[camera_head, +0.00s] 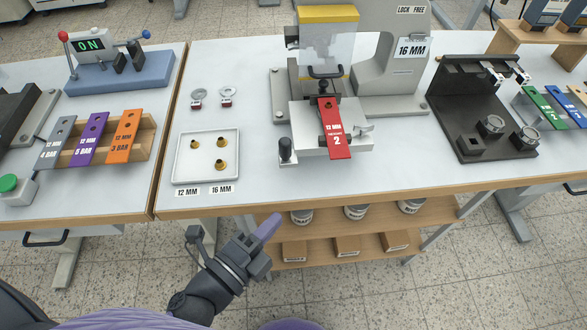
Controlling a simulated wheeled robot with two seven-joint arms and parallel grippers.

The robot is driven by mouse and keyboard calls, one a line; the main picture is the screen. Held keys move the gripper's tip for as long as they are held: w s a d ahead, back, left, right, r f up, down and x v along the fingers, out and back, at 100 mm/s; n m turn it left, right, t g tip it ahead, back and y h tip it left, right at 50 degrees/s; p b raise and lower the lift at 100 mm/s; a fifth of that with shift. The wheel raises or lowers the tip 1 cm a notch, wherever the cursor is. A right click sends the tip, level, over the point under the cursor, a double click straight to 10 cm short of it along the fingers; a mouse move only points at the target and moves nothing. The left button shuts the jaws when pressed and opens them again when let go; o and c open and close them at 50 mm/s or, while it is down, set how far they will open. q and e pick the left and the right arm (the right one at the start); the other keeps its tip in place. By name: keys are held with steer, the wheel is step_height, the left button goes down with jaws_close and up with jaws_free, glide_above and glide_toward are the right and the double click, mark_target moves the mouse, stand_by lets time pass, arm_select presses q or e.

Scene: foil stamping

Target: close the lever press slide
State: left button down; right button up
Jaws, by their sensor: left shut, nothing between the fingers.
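The lever press (395,75) stands at the back middle of the table, with a yellow-topped clear guard (328,48) at its front. Its light grey slide block (305,130) sticks out toward me below the guard. A red tag (335,130) marked 12 MM and 2 lies over the slide and hangs past its front. A black knob (286,148) stands at the slide's left front corner. My left gripper (268,228), with purple fingertips, is shut and empty. It is in front of the table edge, below and left of the slide, touching nothing. My right gripper is out of view.
A white tray (180,178) with brass pieces lies left of the press, with two ring tags behind it. A black fixture (465,100) stands to the right. A wooden shelf (325,215) with cans and boxes is under the table. The tabletop near the front edge is clear.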

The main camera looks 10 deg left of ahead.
arm_select(q)
step_height(320, 180, up, 2)
steer(key=m, duration=0.1)
steer(key=p, duration=0.1)
glide_toward(319, 149)
steer(key=w+d, duration=0.2)
steer(key=d, duration=0.2)
steer(key=w, duration=0.1)
steer(key=w+a, duration=0.1)
steer(key=w, duration=0.1)
steer(key=shift+w+f+h, duration=0.15)
steer(key=shift+f+h, duration=0.05)
steer(key=shift+h, duration=0.2)
steer(key=shift+w+a, duration=0.15)
steer(key=shift+w, duration=0.15)
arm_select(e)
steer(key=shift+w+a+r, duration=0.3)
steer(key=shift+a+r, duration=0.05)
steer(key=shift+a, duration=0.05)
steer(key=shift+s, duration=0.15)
